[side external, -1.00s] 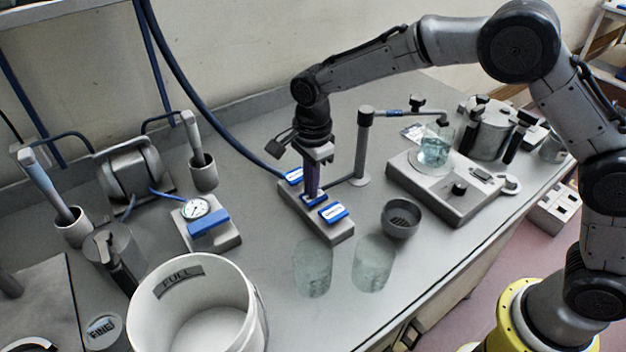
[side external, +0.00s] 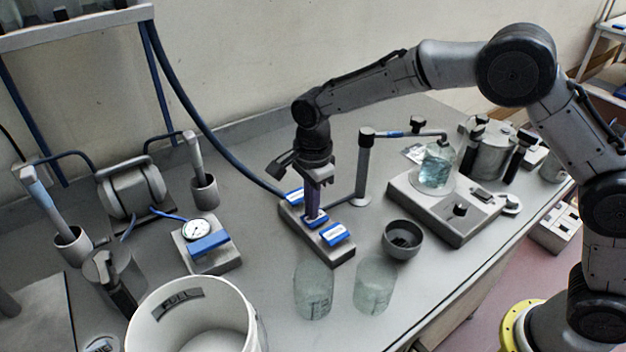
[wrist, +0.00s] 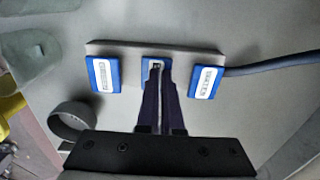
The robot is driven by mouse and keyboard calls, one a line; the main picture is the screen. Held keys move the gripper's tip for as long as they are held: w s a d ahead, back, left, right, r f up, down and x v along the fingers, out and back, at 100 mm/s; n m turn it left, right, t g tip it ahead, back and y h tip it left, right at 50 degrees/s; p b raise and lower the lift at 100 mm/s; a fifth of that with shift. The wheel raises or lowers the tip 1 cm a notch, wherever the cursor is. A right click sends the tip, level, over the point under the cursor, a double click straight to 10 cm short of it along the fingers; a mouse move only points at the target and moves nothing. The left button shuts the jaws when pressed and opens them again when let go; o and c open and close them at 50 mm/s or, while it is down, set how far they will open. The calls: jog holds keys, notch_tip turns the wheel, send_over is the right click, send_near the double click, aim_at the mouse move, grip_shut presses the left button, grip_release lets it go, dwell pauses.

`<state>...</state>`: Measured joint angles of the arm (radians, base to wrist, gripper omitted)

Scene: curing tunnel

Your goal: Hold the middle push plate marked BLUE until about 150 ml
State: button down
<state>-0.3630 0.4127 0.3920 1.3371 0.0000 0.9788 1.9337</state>
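The push plate block (side external: 342,254) has three blue plates in a row; their lettering is too small to read. My gripper (side external: 313,215) points down with its fingers together and its tips at the middle plate (side external: 321,222). In the wrist view the shut fingers (wrist: 157,68) cover much of the middle plate (wrist: 147,75), and the tips appear to touch it. The outer plates (wrist: 104,74) and (wrist: 206,82) are clear. A glass beaker (side external: 437,170) holding pale blue liquid stands on the scale (side external: 450,217) under the spout (side external: 430,134). Its graduations are not readable.
Two empty glass beakers (side external: 314,290) and (side external: 374,286) stand in front of the block, beside a dark grey cup (side external: 403,239). A gauge box (side external: 207,246) stands left. A blue hose (side external: 215,135) runs to the block.

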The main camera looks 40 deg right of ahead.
notch_tip(320, 180, up, 14)
dwell(0.4)
jog(key=shift+d, duration=0.1)
dwell(1.8)
notch_tip(320, 180, up, 9)
jog(key=m+t, duration=0.1)
jog(key=t, duration=0.1)
send_over(320, 212)
jog(key=s+d, duration=0.4)
jog(key=d, duration=0.1)
jog(key=s+d+r+n+t, duration=0.1)
jog(key=s+d+r, duration=0.15)
jog(key=s, duration=0.25)
jog(key=s+d+r+n+t, duration=0.1)
jog(key=s+d, duration=0.2)
jog(key=s, duration=0.1)
jog(key=s+d+f+n, duration=0.2)
jog(key=s+f+n, duration=0.4)
jog(key=s+n, duration=0.2)
jog(key=s+d+f+n+t, duration=0.1)
jog(key=s+d+f+n, duration=0.2)
jog(key=s+f+n, duration=0.2)
jog(key=s+n, duration=0.3)
jog(key=n, duration=0.1)
jog(key=shift+s+f, duration=0.25)
jog(key=shift+f, duration=0.1)
